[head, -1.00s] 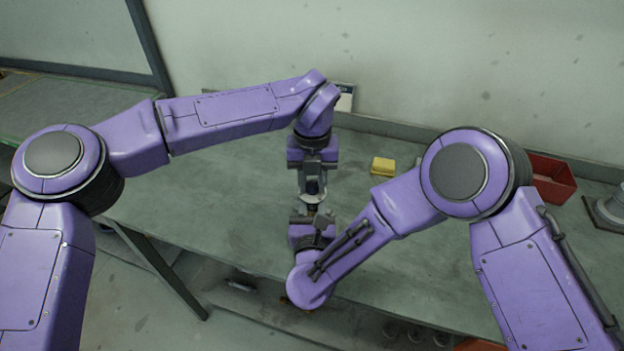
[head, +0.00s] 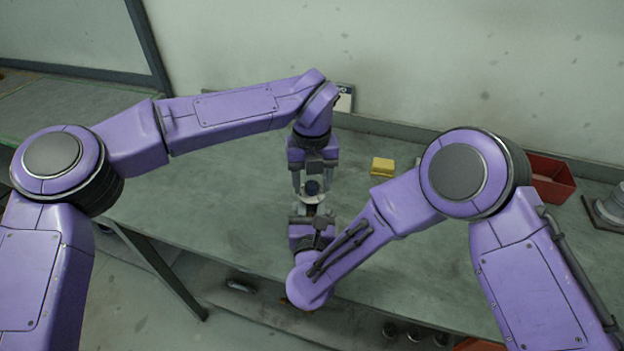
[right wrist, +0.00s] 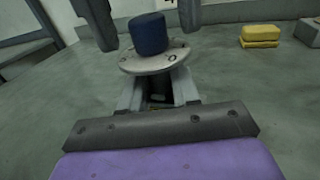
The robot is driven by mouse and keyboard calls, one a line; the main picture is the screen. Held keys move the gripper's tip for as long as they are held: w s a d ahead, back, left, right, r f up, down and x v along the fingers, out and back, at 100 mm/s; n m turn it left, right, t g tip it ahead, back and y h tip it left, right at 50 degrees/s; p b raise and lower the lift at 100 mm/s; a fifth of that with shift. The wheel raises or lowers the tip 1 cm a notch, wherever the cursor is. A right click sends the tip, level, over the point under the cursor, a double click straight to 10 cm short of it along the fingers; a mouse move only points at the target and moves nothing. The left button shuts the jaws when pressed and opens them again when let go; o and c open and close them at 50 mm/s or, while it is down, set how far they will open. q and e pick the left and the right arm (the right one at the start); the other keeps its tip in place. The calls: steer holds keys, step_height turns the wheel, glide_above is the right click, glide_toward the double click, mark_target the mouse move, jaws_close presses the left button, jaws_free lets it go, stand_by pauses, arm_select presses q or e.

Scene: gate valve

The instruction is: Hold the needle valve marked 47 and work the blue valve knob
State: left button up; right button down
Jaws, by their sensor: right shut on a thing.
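The blue valve knob (right wrist: 149,34) stands upright on a round grey plate (right wrist: 140,66) in the right wrist view. The knob also shows as a small dark cap (head: 312,187) in the head view. My left gripper (head: 312,184) is open, with one finger on each side of the knob and visible gaps between. My right gripper (right wrist: 157,93) is shut on the valve body below the plate, which is mostly hidden by the plate and fingers. A dark mark shows on the plate; I cannot read 47.
A yellow block (head: 382,166) lies on the grey bench (head: 230,205), right of the grippers. A red bin (head: 552,178) and a grey flanged part (head: 608,208) stand farther right. A small panel (head: 345,98) stands at the back wall. The bench left of the grippers is clear.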

mark_target(312, 184)
arm_select(q)
step_height(312, 184, up, 12)
stand_by(0.6)
arm_select(e)
steer(key=c, duration=0.7)
jaws_free()
steer(key=shift+c, duration=0.2)
